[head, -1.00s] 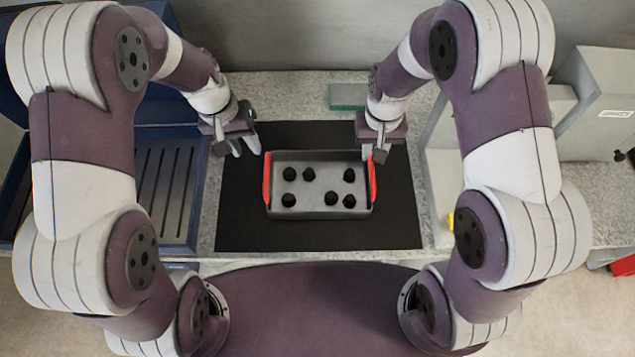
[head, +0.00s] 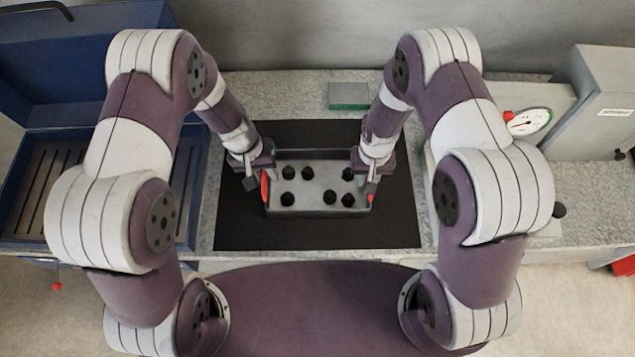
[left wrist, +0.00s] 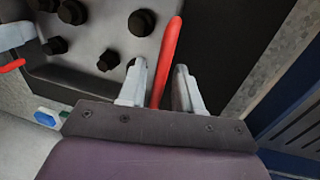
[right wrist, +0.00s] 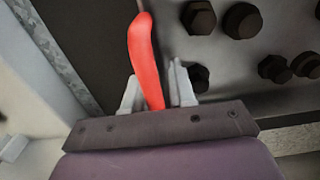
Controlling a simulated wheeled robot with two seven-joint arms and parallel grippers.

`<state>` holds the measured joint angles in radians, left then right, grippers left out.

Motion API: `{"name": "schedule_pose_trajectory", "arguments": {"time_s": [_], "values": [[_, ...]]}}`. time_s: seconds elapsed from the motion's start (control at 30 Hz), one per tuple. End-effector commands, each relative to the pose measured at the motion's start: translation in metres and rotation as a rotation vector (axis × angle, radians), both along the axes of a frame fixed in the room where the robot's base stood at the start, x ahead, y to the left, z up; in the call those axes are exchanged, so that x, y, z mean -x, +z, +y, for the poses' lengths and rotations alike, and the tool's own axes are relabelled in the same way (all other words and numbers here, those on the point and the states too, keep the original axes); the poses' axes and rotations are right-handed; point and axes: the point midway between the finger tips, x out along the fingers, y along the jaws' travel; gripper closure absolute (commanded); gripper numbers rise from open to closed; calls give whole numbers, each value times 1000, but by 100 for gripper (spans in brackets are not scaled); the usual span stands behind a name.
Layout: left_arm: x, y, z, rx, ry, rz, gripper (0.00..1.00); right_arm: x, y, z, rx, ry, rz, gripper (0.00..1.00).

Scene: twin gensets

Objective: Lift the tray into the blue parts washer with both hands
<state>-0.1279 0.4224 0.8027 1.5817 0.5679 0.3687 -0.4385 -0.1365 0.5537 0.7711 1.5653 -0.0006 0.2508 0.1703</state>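The grey metal tray (head: 318,212) sits level on a black mat, with several dark bolts or nuts in it and a red handle at each end. My left gripper (head: 256,182) is at the left handle (head: 265,190). In the left wrist view the red handle (left wrist: 170,55) stands between the two fingers, with a gap on one side. My right gripper (head: 367,187) is at the right handle (right wrist: 143,50). That handle is between its fingers, with a small gap showing. The blue parts washer (head: 192,215) is at the left, its lid raised and a slatted floor inside.
The black mat (head: 320,238) lies on a speckled grey worktop (head: 290,88). A green-and-grey block (head: 349,96) lies behind the mat. Grey equipment with a round dial (head: 528,122) stands at the right.

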Motion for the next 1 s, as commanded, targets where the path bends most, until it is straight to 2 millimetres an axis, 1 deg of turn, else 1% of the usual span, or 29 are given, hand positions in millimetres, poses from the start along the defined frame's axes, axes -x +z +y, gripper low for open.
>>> {"name": "schedule_pose_trajectory", "arguments": {"time_s": [0.17,0.2,0.27,0.3,1.0], "values": [[0,0,0,0,0,0,66,0,0,0,0,0,0,75],[0,0,0,0,0,0,73,0,0,0,0,0,0,82],[0,0,0,0,0,0,92,0,0,0,0,0,0,100],[0,0,0,0,0,0,100,0,0,0,0,0,0,100],[0,0,0,0,1,0,100,0,1,0,0,0,0,100]]}}
